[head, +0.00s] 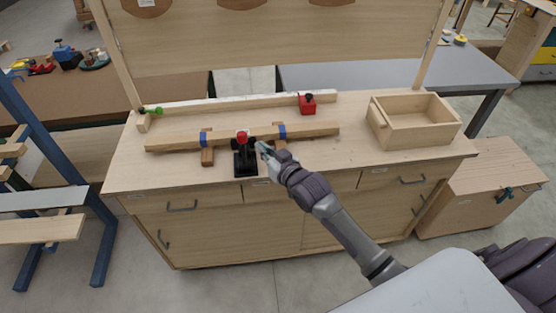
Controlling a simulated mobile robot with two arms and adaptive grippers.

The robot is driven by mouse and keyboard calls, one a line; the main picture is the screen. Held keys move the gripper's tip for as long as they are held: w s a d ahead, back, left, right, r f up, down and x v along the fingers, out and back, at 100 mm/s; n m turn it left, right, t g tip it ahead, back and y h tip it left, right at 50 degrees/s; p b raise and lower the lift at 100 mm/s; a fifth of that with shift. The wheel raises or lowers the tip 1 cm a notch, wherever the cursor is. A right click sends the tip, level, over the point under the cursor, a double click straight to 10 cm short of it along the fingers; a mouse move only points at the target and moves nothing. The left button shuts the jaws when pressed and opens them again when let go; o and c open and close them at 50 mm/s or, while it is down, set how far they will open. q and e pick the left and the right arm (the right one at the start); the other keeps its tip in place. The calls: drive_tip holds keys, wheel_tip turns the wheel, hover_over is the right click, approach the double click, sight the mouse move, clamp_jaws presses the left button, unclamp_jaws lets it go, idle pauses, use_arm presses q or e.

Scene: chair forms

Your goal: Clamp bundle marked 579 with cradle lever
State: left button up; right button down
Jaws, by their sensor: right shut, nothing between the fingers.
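A long wooden bundle (226,140) with blue bands lies across a low wooden cradle (207,156) on the workbench. Its number is too small to read. A black clamp (245,165) with a red-tipped lever (242,136) stands at the front of the bundle, near its middle. My right gripper (262,147) is shut and empty, just right of the lever and close to the bundle's front side. I cannot tell whether it touches the lever. My left gripper is not in view.
A white-topped rail (230,101) with a red block (307,103) and a green-handled part (152,111) lies behind the bundle. An open wooden box (415,121) stands at the bench's right. The bench top (345,165) is clear in front of it. A back panel rises behind.

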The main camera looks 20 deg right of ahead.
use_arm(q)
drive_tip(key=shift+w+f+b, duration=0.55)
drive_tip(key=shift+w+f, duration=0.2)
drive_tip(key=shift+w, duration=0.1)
use_arm(e)
drive_tip(key=v, duration=0.5)
drive_tip(key=shift+s+d+r, duration=0.15)
drive_tip(key=shift+r, duration=0.2)
